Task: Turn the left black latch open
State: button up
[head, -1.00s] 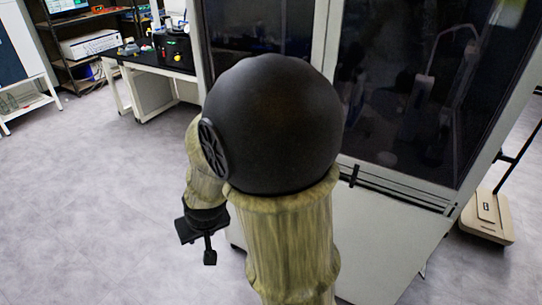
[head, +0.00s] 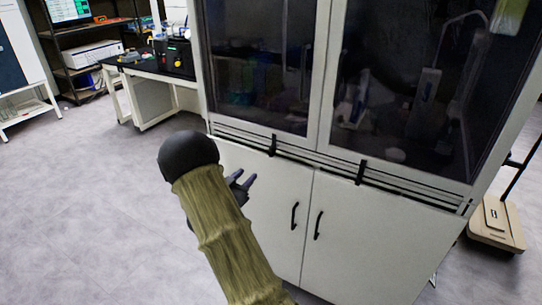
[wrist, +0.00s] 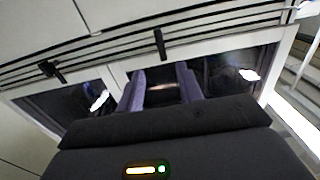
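A matching right latch (head: 361,172) sits under the right door. My gripper (head: 244,179) is in front of the lower left cabinet panel, below and left of the left latch and apart from it in the picture. In the wrist view, which looks upside down, both fingers of my gripper (wrist: 160,70) stand apart with nothing between them. Two latches show beyond them, one above the fingertips (wrist: 159,43) and one farther left (wrist: 53,71).
The lower white cabinet doors have two black handles (head: 294,215). A lab bench (head: 150,68) with equipment and a shelf rack (head: 85,62) stand at the back left. A beige platform scale (head: 496,225) is at the right. The grey floor (head: 90,210) at left is clear.

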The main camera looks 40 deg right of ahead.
aim_at(270, 152)
jog(key=shift+s, duration=0.1)
jog(key=shift+d, duration=0.1)
jog(key=p+x, duration=0.2)
jog(key=x, duration=1.5)
jog(key=shift+d, duration=0.15)
grip_shut()
